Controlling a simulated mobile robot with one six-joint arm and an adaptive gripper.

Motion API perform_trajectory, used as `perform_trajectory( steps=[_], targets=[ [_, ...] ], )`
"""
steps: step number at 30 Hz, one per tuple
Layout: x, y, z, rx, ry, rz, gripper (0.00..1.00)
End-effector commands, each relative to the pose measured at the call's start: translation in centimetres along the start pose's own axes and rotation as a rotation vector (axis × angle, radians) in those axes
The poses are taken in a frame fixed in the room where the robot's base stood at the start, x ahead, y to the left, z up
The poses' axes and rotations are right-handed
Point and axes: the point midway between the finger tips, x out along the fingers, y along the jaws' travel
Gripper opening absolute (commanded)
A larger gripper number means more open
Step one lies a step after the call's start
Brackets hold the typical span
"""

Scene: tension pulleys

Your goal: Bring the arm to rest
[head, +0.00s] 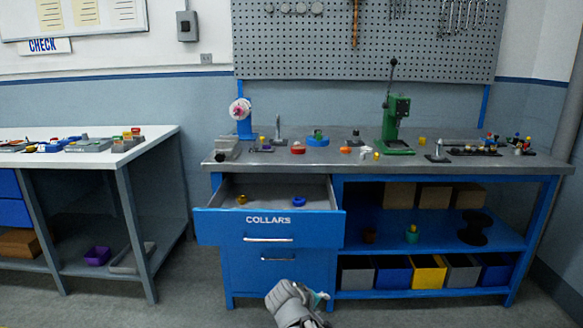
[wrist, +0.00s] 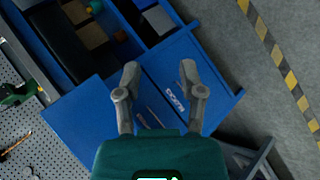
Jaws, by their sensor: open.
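My gripper (wrist: 159,72) is open and empty in the wrist view, its two grey fingers spread apart with the blue bench beyond them. In the head view my arm shows at the bottom middle, in front of the bench and below its drawers; the fingers cannot be made out clearly there. The blue drawer marked COLLARS (head: 222,228) is pulled open, with a yellowish piece (head: 241,199) and a blue ring (head: 298,202) inside. Its front also shows in the wrist view (wrist: 160,82).
The grey workbench top (head: 235,165) carries a green press (head: 396,127) and several small parts. A white table (head: 150,140) stands at left. Bins (head: 429,271) fill the lower shelf. Grey floor (head: 200,300) is clear in front.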

Motion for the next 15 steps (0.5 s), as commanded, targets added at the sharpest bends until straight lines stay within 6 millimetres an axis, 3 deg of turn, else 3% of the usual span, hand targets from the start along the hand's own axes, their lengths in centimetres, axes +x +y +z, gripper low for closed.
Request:
perform_trajectory(
  steps=[1, 7, 15],
  targets=[
    [0.8, 0.0, 1.7, 0.042, -0.037, -0.049, 0.51],
    [2.9, -0.9, 6.7, 0.203, -0.162, -0.251, 0.51],
    [3.6, -2.3, 11.9, 0.398, -0.3, -0.513, 0.51]
  ],
)
